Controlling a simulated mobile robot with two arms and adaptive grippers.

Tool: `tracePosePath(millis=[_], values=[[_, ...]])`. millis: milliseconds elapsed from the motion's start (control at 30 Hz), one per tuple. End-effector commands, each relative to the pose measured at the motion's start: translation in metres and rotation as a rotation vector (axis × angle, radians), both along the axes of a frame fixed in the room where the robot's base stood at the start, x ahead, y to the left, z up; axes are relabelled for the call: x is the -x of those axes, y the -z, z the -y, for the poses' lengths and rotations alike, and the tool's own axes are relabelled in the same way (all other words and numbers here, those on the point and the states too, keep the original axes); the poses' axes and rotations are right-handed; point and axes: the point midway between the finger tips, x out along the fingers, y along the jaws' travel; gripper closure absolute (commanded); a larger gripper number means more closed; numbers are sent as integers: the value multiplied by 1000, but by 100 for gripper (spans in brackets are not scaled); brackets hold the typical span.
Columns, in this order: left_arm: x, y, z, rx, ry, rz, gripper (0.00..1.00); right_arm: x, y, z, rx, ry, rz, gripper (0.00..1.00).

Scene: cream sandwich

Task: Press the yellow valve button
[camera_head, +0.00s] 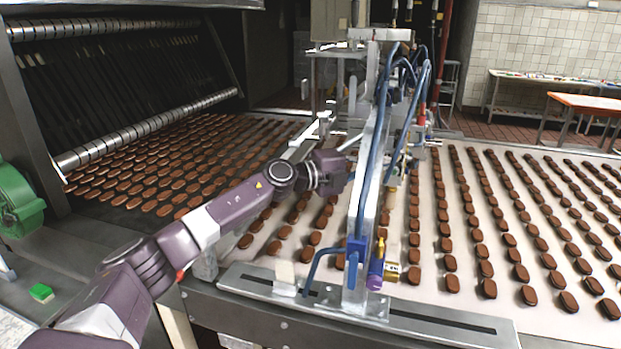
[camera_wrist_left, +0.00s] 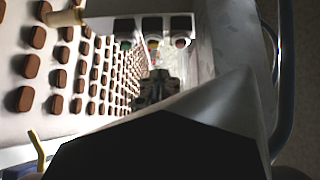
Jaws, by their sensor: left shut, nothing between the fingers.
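A row of three black valve blocks shows at the top of the left wrist view, with small round coloured ends. The middle one looks yellow, the yellow valve button (camera_wrist_left: 153,44); a green one (camera_wrist_left: 126,44) is to its left and a red one (camera_wrist_left: 182,43) to its right. My left gripper (camera_wrist_left: 154,88) is shut and empty, just below this row in that view; I see no clear contact. In the head view my left gripper (camera_head: 330,171) is beside the metal beam, its fingertips not clear. The button cannot be made out in the head view. My right gripper is not in view.
The slanted metal beam (camera_head: 369,165) with blue hoses (camera_head: 385,95) rises close to my left gripper. Rows of brown biscuits (camera_head: 520,272) lie on the white conveyor (camera_head: 429,300). A purple-ended cylinder (camera_head: 376,272) hangs at the beam's foot.

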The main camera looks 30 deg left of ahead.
Motion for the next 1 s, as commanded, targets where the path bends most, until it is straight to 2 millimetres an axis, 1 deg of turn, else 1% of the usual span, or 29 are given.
tracePosePath(millis=[33,100,200,300,400,467,500,633,800,900,1000], values=[[6,3,-6,-2,-3,0,100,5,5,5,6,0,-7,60],[14,3,-11,-5,-2,1,100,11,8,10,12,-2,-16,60],[26,3,-20,-4,-3,0,100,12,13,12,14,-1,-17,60],[41,3,-29,-5,-3,0,100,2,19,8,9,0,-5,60],[58,4,-42,-5,-4,0,100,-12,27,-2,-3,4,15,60],[70,4,-48,-6,-2,-1,100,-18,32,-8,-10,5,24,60],[77,5,-54,-5,-4,-2,100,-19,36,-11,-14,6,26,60],[101,5,-71,-5,-4,-2,100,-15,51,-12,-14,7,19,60],[129,5,-90,-6,-4,-3,100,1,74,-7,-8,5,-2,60],[141,4,-97,-5,-2,-4,100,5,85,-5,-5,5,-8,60],[149,2,-104,-4,-3,-2,100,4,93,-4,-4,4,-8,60]])
